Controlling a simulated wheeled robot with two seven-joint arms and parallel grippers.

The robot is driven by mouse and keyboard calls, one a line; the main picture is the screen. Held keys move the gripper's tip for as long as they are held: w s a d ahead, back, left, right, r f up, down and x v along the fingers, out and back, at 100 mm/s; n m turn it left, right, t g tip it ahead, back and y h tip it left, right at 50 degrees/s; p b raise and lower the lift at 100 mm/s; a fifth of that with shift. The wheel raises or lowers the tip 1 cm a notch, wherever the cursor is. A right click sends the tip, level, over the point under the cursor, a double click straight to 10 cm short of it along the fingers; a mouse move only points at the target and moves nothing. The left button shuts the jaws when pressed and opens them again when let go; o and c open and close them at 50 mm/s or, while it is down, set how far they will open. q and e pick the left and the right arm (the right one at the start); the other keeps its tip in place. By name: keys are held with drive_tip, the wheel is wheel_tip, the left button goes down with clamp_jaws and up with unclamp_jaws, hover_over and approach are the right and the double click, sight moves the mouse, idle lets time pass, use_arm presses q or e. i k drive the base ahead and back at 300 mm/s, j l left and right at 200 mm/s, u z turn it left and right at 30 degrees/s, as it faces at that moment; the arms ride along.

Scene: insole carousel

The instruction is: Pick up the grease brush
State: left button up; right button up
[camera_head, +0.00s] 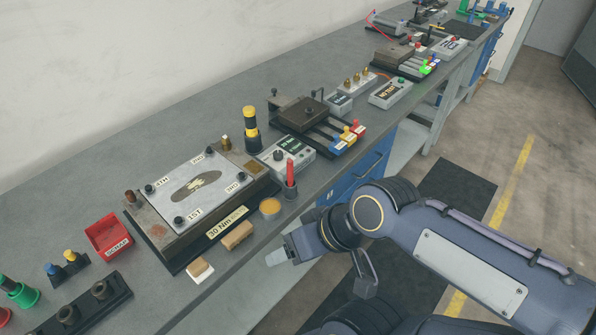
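A red-handled tool (290,171), which looks like the grease brush, stands upright in a small dark cup (290,190) on the bench. Its lower end is hidden in the cup. A small round tin with a tan top (270,207) stands just left of the cup, toward the front edge. My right gripper (276,258) is at the bench's front edge, nearer the camera than the cup and apart from it. Its pale tip points left, and I cannot see a gap between fingers. No object shows in it. My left gripper is out of view.
A plate fixture (206,222) with corner bolts fills the bench left of the cup. A grey control box (287,156) and a black-and-yellow post (250,130) stand behind the cup. A red bin (109,236) is farther left.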

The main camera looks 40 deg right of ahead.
sight(289, 176)
drive_tip(key=k+z, duration=0.1)
drive_tip(key=z, duration=1.1)
